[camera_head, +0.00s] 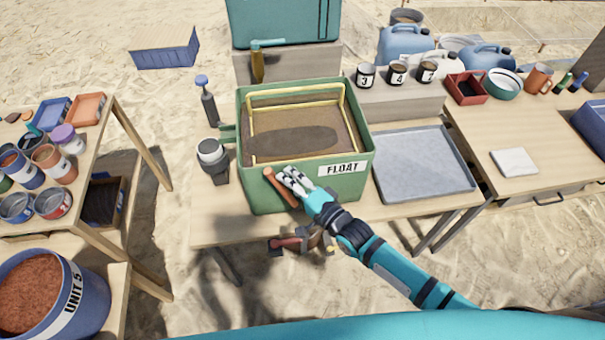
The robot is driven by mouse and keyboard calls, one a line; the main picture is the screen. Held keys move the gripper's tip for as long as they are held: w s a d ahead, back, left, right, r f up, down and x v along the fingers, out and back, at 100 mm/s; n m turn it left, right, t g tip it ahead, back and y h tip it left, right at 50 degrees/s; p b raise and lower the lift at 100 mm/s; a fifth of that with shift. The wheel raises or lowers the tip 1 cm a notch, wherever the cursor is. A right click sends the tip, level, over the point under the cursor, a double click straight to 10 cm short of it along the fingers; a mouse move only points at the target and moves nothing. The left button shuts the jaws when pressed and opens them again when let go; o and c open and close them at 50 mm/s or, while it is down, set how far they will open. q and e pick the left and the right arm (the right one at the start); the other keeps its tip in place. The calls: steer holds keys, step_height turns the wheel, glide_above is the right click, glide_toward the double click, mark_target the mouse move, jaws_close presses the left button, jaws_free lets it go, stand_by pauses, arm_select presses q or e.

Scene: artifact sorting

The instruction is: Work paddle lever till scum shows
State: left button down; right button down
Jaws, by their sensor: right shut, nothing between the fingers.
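A green tank labelled FLOAT (353,190) stands on the middle table. It holds brown liquid (330,115) with a darker oval patch (295,140) on its surface; I cannot tell whether that patch is scum or shade. A yellow frame (295,92) sits inside the tank. A reddish-brown lever (280,188) slants down the tank's front wall. My right gripper (289,179) is shut and empty at the front rim, right beside the lever; I cannot tell whether they touch. My left gripper is out of view.
A grey metal tray (425,165) lies right of the tank. A grey-topped device (212,155) and a dark bottle (208,103) stand left of it. Numbered cups (397,73) line a block behind.

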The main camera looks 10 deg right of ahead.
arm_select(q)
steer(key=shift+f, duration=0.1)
arm_select(e)
steer(key=shift+a+f, duration=0.1)
steer(key=shift+a, duration=0.7)
